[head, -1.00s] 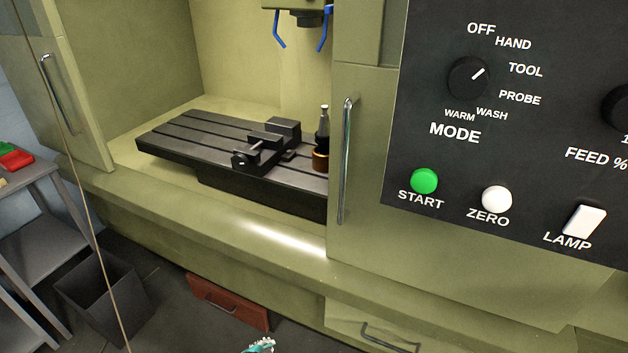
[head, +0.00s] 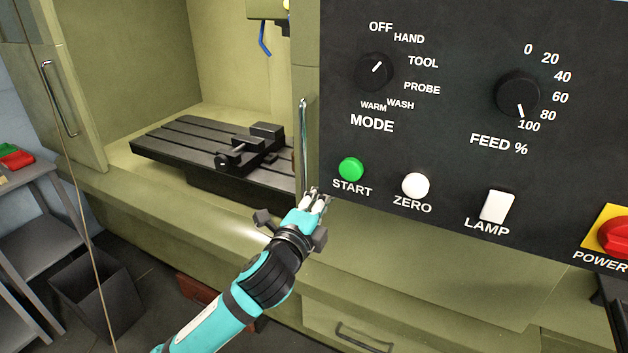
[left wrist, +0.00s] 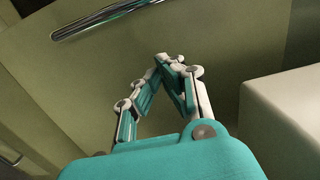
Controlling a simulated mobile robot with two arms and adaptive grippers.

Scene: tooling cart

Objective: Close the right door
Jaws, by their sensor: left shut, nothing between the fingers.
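The right door (head: 300,225) is a green panel at the right of the machine opening, mostly hidden behind the control panel. Its upright metal handle (head: 303,140) is near its left edge. The opening left of it stands uncovered. My left gripper (head: 319,194) is shut and empty, in front of the door by the handle's lower end. In the left wrist view my left gripper's fingertips (left wrist: 172,58) meet before the green door surface (left wrist: 215,40). The handle (left wrist: 110,14) crosses the top left there, apart from the fingers. My right gripper is out of view.
The dark control panel (head: 450,135) with knobs and buttons is close right of my gripper. The left door (head: 85,130) stands at the opening's far side. A slotted table (head: 190,140) with a vise (head: 245,148) is inside. A bin (head: 85,300) stands on the floor.

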